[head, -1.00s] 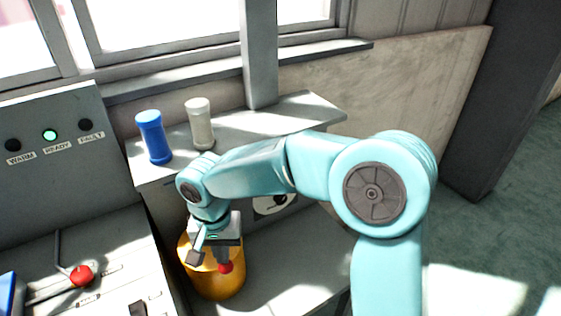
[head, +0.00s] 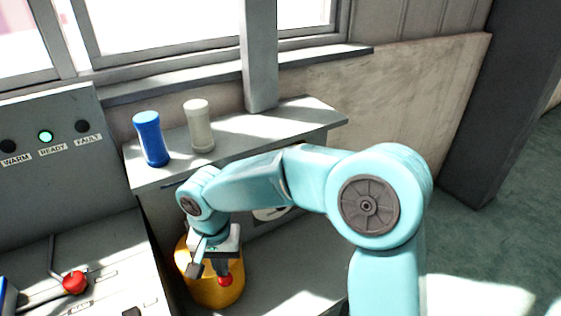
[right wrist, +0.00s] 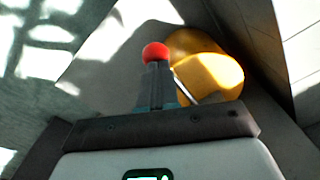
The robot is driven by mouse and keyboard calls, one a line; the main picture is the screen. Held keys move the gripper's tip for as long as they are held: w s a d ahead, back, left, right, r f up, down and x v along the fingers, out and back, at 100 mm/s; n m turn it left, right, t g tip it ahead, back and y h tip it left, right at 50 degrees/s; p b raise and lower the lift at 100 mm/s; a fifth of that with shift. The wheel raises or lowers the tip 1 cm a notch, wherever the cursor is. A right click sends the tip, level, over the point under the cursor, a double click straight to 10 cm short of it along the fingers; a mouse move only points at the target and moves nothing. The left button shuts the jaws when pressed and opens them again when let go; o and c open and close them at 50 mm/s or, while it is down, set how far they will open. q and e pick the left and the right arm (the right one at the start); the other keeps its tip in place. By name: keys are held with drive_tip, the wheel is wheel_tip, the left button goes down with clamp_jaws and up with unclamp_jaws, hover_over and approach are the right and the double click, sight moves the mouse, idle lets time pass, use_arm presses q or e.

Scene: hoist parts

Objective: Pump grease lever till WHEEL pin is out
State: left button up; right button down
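A yellow pot (head: 208,293), which looks like the grease pump, stands on a low grey surface beside the console. A thin metal lever (right wrist: 184,86) runs from it to a red knob (head: 224,281). My right gripper (head: 223,267) points down at the knob, in front of the pot. In the right wrist view its fingers (right wrist: 156,82) are close together around the lever's end, with the red knob (right wrist: 155,53) just beyond the tips. A round white dial (head: 268,214) is mostly hidden behind my right arm. I cannot make out a WHEEL pin. My left gripper is out of view.
A blue bottle (head: 151,140) and a beige bottle (head: 199,126) stand on the grey shelf (head: 290,120). The console (head: 60,175) at left has a lit green READY lamp (head: 45,136) and a red-knobbed lever (head: 75,283). Open floor lies at right.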

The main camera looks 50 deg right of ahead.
wheel_tip(320, 180, up, 8)
drive_tip(key=p, duration=0.5)
drive_tip(key=shift+s+f, duration=0.2)
drive_tip(key=shift+s, duration=0.2)
drive_tip(key=shift+a, duration=0.1)
wheel_tip(320, 180, up, 6)
drive_tip(key=p, duration=0.5)
idle(0.4)
